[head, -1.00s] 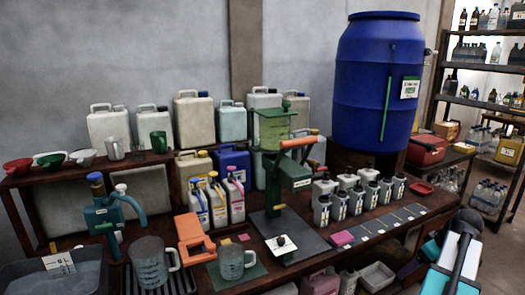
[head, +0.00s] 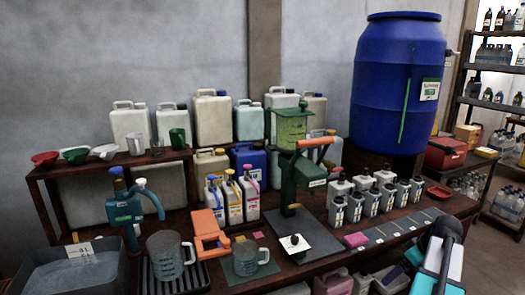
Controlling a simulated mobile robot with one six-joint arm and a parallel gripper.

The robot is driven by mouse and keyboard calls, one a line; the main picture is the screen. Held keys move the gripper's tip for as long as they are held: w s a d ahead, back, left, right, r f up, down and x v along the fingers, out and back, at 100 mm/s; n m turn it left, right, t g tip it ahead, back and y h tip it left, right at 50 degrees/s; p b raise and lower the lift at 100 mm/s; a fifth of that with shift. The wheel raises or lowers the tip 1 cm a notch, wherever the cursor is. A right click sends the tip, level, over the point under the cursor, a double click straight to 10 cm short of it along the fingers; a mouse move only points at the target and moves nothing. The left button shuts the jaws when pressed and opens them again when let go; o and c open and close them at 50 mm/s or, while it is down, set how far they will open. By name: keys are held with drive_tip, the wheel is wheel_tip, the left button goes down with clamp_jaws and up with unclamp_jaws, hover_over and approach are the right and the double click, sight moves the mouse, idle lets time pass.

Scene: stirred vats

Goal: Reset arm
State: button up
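Part of my arm (head: 440,262) shows at the lower right, in white, teal and black. Its dark rounded joint (head: 447,222) stands in front of the bench's right end. No fingertips of my gripper can be made out in the head view, so I cannot see whether it holds anything.
A blue drum (head: 385,85) stands behind. Shelves (head: 487,70) with bottles are at the right.

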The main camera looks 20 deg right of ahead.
drive_tip(key=w+a+f+n+g+y, duration=0.1)
drive_tip(key=w+a+f+n+g, duration=0.15)
drive_tip(key=a+f, duration=0.75)
drive_tip(key=w+a+f+n+g+y, duration=0.1)
drive_tip(key=w+a+f, duration=0.35)
drive_tip(key=a, duration=0.85)
drive_tip(key=w+a+f+n+g+y, duration=0.1)
drive_tip(key=a+f+g, duration=0.1)
drive_tip(key=a+f, duration=0.9)
drive_tip(key=s+a+f+g, duration=0.2)
drive_tip(key=s+a+f, duration=0.25)
drive_tip(key=a, duration=0.55)
drive_tip(key=s+a+f+m+g+h, duration=0.1)
drive_tip(key=s+a+f+m+h, duration=0.1)
drive_tip(key=s+f, duration=0.4)
drive_tip(key=s+a+f+m+g+h, duration=0.1)
drive_tip(key=s+a+f+m, duration=0.3)
drive_tip(key=s, duration=0.7)
wheel_tip(320, 180, down, 2)
drive_tip(key=shift+s+a+f+h, duration=0.2)
drive_tip(key=shift+a+h, duration=0.4)
drive_tip(key=shift+a, duration=0.45)
